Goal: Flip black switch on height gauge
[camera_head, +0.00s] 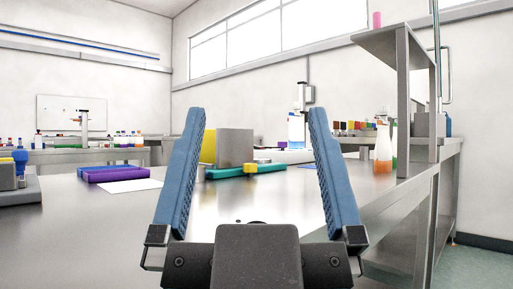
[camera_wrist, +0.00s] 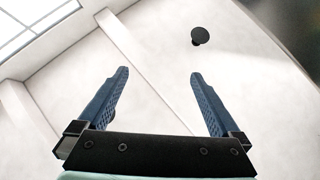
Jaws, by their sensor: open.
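My gripper (camera_head: 257,112) is open and empty, its two blue fingers spread wide and pointing up in the head view. It also shows in the wrist view (camera_wrist: 158,74), against a pale wall. I cannot tell for sure which thing is the height gauge, and I make out no black switch in the head view. A grey block (camera_head: 235,147) stands on the table beyond my fingers, with a yellow part (camera_head: 208,147) at its left. A small round black thing (camera_wrist: 200,36) shows in the wrist view beyond the right finger, apart from it; I cannot tell what it is.
The steel table (camera_head: 110,215) is mostly bare in front. A teal bar (camera_head: 270,168), a purple and blue case (camera_head: 115,174) and a white sheet (camera_head: 131,186) lie on it. A flask (camera_head: 383,150) stands at right near a shelf post (camera_head: 403,100).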

